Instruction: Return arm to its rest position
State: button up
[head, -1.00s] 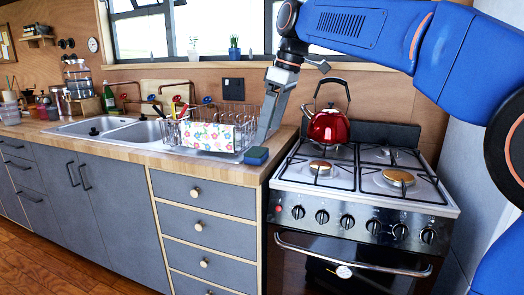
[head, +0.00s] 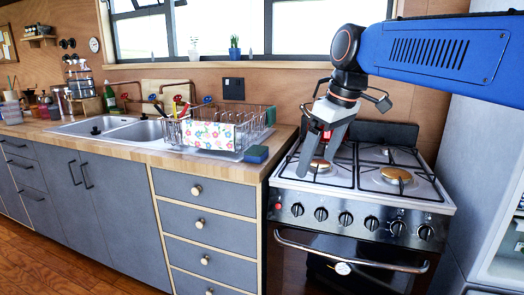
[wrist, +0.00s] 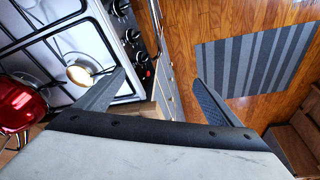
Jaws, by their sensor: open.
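My gripper (head: 316,160) hangs from my blue arm in front of the stove, pointing down and empty. In the wrist view its two fingers (wrist: 160,78) are spread apart with nothing between them. The stove (head: 412,200) is behind and below it in the head view. The red kettle (wrist: 18,105) shows at the left edge of the wrist view, on the stove. In the head view it is almost wholly hidden behind my gripper.
The counter (head: 215,172) left of the stove holds a dish rack (head: 262,121), a blue sponge (head: 256,154) and a sink (head: 125,130). A striped rug (wrist: 255,62) lies on the wooden floor. A fridge-like white unit (head: 505,240) stands at the right.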

jog(key=s+d+f+m+t+h, duration=0.1)
jog(key=s+d+f+m, duration=0.3)
jog(key=s+d+f, duration=0.5)
jog(key=shift+s+d+f+m, duration=0.2)
jog(key=shift+s+f+m, duration=0.1)
jog(key=shift+s+f, duration=0.45)
jog(key=s+d+f+m, duration=0.1)
jog(key=s+d+f, duration=0.1)
jog(key=s+f, duration=0.1)
jog(key=s+d+f+m+t+h, duration=0.1)
jog(key=s+d+f+m, duration=0.1)
jog(key=s+f, duration=0.2)
jog(key=s+d+f+m, duration=0.1)
jog(key=s+d+f, duration=0.1)
jog(key=s+f, duration=0.2)
notch_tip(320, 180, down, 3)
jog(key=shift+r+m, duration=0.1)
jog(key=shift+m, duration=0.2)
jog(key=c, duration=0.4)
jog(key=shift+c, duration=0.2)
jog(key=shift+w, duration=0.1)
